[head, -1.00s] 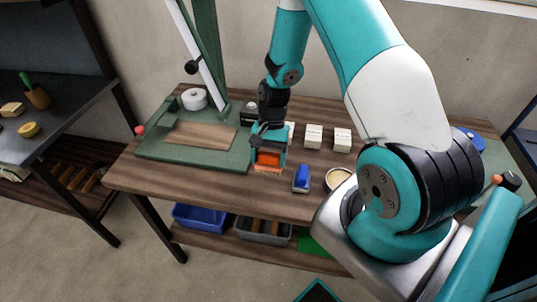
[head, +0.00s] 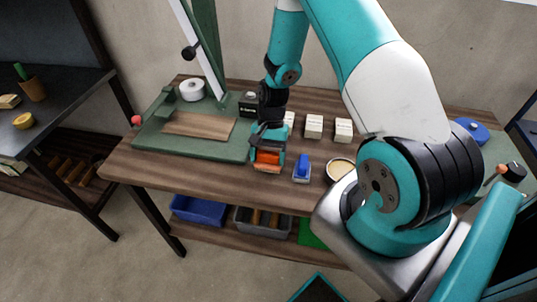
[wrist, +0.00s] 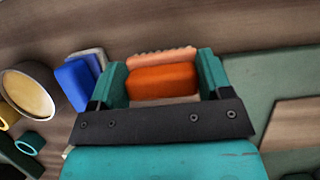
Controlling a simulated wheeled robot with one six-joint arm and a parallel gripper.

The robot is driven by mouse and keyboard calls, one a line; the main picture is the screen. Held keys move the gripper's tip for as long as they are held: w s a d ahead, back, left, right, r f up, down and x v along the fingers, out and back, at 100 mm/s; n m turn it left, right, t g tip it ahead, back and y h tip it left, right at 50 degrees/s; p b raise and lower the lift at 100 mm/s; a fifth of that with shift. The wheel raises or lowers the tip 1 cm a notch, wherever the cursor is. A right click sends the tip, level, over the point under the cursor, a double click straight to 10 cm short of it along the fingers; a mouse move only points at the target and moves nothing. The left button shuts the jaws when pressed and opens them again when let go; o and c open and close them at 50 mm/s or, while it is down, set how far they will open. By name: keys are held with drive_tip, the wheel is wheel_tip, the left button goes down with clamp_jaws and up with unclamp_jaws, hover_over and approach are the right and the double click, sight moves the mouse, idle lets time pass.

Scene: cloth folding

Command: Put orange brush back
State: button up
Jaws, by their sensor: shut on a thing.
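The orange brush (head: 267,158) is between the fingers of my gripper (head: 267,163), over the front part of the wooden workbench (head: 180,179). In the wrist view the orange brush (wrist: 162,82) sits between the two teal fingers (wrist: 163,78), with a pale bristle edge along its far side. My gripper is shut on it. I cannot tell whether the bristles touch the bench. A blue brush (head: 302,168) stands just to the right; it also shows in the wrist view (wrist: 78,83).
A green board (head: 150,146) with a wooden plate is left of my gripper. A round tin (head: 340,168) stands right of the blue brush. Small white boxes (head: 314,126) stand behind. A blue bin (head: 198,209) is on the lower shelf.

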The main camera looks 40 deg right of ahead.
drive_tip(key=shift+f, duration=0.4)
drive_tip(key=o, duration=0.9)
drive_tip(key=shift+o, duration=0.2)
drive_tip(key=b+v, duration=0.2)
drive_tip(key=v, duration=1.5)
drive_tip(key=shift+r, duration=0.2)
drive_tip(key=shift+w+d, duration=0.1)
drive_tip(key=s+a+r+n+t, duration=0.1)
drive_tip(key=s+a+r+n, duration=0.3)
drive_tip(key=a, duration=0.4)
drive_tip(key=s+a+r+n+t, duration=0.1)
drive_tip(key=s+a+r+n, duration=0.1)
drive_tip(key=a+r+n, duration=0.5)
drive_tip(key=s+a+r+n, duration=0.2)
drive_tip(key=s+a+n, duration=0.4)
drive_tip(key=s+a, duration=0.4)
drive_tip(key=s, duration=0.4)
drive_tip(key=shift+a+r+t+y, duration=0.25)
drive_tip(key=shift+r+t+y, duration=0.05)
drive_tip(key=shift+t, duration=0.1)
